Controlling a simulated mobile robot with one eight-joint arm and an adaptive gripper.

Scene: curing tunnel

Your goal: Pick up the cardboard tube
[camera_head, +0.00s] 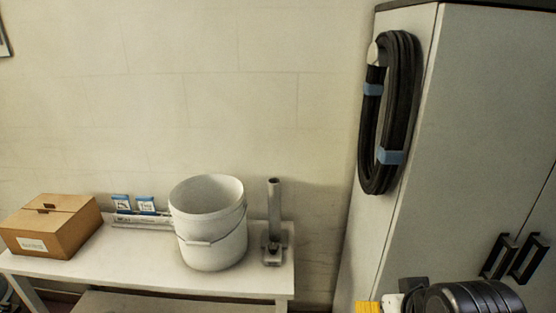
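A narrow upright grey-brown tube (274,205) stands near the right end of the white table. It is the only upright tube in view; I cannot tell from its colour whether it is cardboard. Its lower end meets a small grey block-like base (272,256) with a dark part on it. The tube is just right of the white bucket, with a small gap between them. My gripper is not in view, so nothing shows of what it holds.
The white table (120,278) stands along the wall. It bears a cardboard box (55,232), small blue-and-white packs (146,205) and a large white bucket (208,225). A grey cabinet (470,130) with a black coiled hose (402,110) stands to the right.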

